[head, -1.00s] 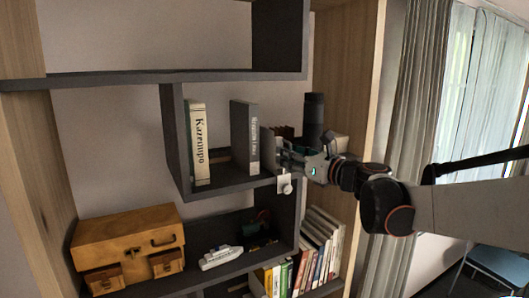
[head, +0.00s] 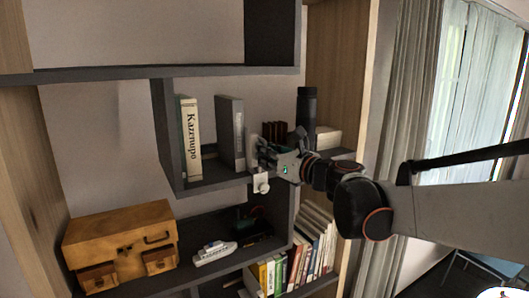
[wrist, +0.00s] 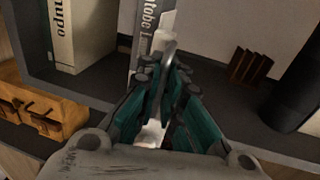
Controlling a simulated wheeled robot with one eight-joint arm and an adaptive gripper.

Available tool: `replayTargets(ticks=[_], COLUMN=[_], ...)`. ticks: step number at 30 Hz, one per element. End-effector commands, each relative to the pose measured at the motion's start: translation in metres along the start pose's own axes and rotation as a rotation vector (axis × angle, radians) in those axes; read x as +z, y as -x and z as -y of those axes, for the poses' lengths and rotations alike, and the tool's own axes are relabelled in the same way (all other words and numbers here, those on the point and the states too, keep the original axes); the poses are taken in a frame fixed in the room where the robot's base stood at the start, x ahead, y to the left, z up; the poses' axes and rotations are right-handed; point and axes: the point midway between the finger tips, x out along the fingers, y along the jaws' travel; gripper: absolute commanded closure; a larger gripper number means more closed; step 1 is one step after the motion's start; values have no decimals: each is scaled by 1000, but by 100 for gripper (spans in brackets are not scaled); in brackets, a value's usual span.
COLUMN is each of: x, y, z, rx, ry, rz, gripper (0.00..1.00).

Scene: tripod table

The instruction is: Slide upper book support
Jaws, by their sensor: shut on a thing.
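The upper book support shows in the head view as a small pale piece (head: 261,184) at the front edge of the middle shelf. In the wrist view its light, thin upper part (wrist: 166,45) stands between my fingers. My gripper (head: 262,152) is shut on the support, just right of a grey book (head: 230,132). In the wrist view my gripper (wrist: 163,95) has its green-padded fingers around the support. The grey book stands upright at the support's left. A white book (head: 190,138) stands further left, with a gap between the books. The support's lower part is mostly hidden in the wrist view.
A dark cylinder (head: 306,108) and a small brown rack (head: 275,130) stand on the shelf to the right, behind my gripper. Below are a wooden case (head: 120,240), a white toy boat (head: 214,252) and several books (head: 315,240). The shelf between the two books is free.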

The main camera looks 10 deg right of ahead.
Motion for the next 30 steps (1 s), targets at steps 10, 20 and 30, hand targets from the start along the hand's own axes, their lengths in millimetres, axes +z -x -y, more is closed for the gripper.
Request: replayTargets(ticks=[10, 20, 30], x=[-3, -3, -3], y=[-14, -16, -16], z=[-74, -84, -84], rx=[4, 0, 0], ry=[3, 4, 3], rz=[-2, -2, -2], gripper=[100, 100, 73])
